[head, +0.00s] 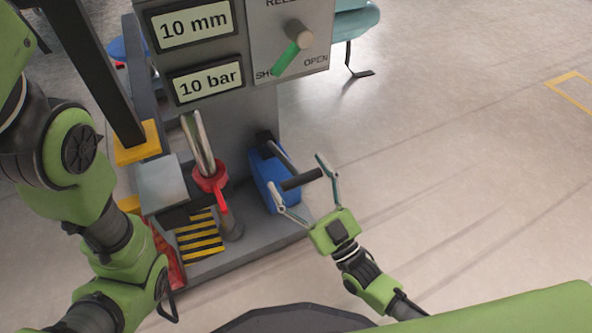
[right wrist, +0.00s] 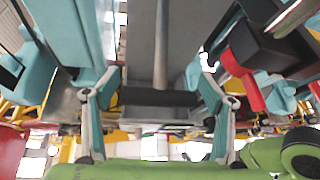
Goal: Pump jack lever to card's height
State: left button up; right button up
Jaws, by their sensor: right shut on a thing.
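The jack's pump lever (head: 278,154) rises from a blue pump body (head: 267,181) at the column's foot and ends in a black crossbar grip (head: 301,179). My right gripper (head: 296,172) has its two fingers spread at the ends of this grip, shut on it lengthwise. The black grip also shows between the fingers in the right wrist view (right wrist: 158,97). The upper display (head: 195,25) reads 10 mm and the lower display (head: 208,80) reads 10 bar. I see no readable height card. My left arm shows at the left, but its gripper is out of view.
A green-handled release valve (head: 291,53) points toward SHUT. A shiny rod with a red collar (head: 210,178) stands left of the lever. A black-and-yellow striped plate (head: 200,237) lies on the base. The floor (head: 450,170) at right is clear.

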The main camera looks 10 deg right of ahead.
jog(key=shift+s+f, duration=0.2)
jog(key=shift+f, duration=0.55)
jog(key=shift+s+f, duration=0.2)
jog(key=shift+f, duration=0.5)
jog(key=o, duration=1.6)
jog(key=shift+d, duration=0.1)
jog(key=shift+r, duration=0.1)
jog(key=v, duration=0.7)
jog(key=shift+s+d, duration=0.15)
jog(key=shift+s, duration=0.05)
jog(key=shift+o, duration=0.2)
